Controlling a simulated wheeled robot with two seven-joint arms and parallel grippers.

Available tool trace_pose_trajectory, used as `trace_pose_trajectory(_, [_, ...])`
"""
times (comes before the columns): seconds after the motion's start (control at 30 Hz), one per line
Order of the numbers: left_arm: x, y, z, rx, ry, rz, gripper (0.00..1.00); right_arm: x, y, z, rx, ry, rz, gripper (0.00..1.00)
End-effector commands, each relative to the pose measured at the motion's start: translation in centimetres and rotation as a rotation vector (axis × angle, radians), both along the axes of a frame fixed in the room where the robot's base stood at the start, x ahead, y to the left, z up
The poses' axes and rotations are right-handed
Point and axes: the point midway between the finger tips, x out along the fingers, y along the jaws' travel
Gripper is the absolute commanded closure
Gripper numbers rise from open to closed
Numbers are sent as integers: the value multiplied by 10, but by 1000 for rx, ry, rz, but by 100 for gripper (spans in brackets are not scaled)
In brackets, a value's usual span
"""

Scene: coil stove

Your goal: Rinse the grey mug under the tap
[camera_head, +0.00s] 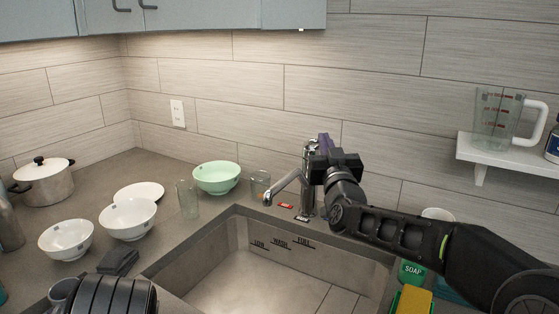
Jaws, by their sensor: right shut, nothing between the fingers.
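The tap (308,185) stands behind the sink, with its spout pointing left and toward me. My right gripper (324,145) is shut and empty at the top of the tap. Its body hides part of the tap's top, so I cannot tell whether it touches the handle. I see no water at the spout. The sink basin (226,254) is empty where it shows. I cannot make out the grey mug for certain. A grey rounded shape (62,291) at the lower left, beside my left arm, is cut off and unclear. My left gripper's fingers are not visible.
Bowls (129,219), a green bowl (216,177), glasses (187,199) and a pot (44,183) crowd the left counter. A white shelf (500,153) holds a measuring jug (497,118) at right. A green soap bottle (411,272) and yellow sponge (412,300) sit right of the sink.

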Motion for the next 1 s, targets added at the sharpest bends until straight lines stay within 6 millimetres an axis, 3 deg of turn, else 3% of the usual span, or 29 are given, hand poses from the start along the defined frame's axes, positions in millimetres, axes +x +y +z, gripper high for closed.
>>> trace_pose_trajectory(0.03, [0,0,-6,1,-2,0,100,-5,1,-20,-3,31,5,100])
trace_pose_trajectory(0.5, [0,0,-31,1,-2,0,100,-94,0,-28,0,8,4,100])
trace_pose_trajectory(0.7, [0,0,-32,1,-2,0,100,-107,-1,-28,-1,6,3,100])
trace_pose_trajectory(1.0, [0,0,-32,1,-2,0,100,-107,-1,-27,-1,6,3,100])
